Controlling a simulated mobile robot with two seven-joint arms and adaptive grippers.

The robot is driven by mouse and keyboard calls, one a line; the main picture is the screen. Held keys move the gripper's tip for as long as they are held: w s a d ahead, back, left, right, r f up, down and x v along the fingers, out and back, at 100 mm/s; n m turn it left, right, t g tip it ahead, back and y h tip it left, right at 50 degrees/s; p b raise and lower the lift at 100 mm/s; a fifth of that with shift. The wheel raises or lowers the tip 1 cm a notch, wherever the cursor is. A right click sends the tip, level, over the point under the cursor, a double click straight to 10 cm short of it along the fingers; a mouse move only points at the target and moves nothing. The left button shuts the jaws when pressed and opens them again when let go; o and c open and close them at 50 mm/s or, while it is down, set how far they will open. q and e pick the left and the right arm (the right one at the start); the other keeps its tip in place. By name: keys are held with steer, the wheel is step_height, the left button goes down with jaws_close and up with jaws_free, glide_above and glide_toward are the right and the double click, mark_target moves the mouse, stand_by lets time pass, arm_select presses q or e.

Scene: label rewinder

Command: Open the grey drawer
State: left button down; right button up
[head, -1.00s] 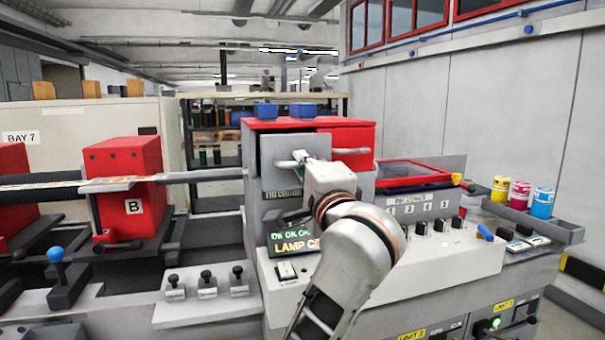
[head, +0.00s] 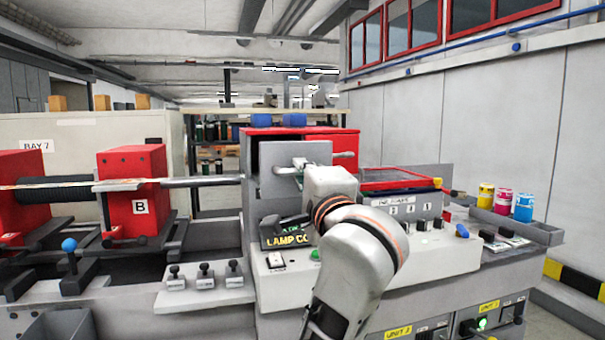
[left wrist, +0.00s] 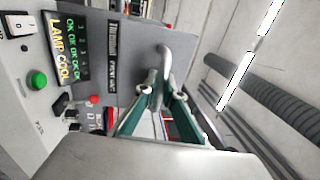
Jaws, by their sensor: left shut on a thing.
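The grey drawer (head: 281,183) has a flat grey front with a bar handle, set in the red-topped cabinet. Its front appears to stand out from the housing, with a dark gap at its left edge. My left gripper (head: 299,166) is at the handle, and my forearm hides the lower right of the front. In the left wrist view, the teal fingers (left wrist: 163,92) are shut on the curved grey handle (left wrist: 163,56), beside the grey front (left wrist: 130,62). My right gripper is out of view.
A red door with its own handle (head: 344,155) is right of the drawer. Below are a lamp display (head: 287,240), a green button (head: 315,254) and a switch panel (head: 440,246). Paint cans (head: 503,201) stand at right. A red block B (head: 132,190) is at left.

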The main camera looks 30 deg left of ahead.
arm_select(q)
steer(key=c, duration=2.4)
jaws_free()
steer(key=shift+w, duration=0.1)
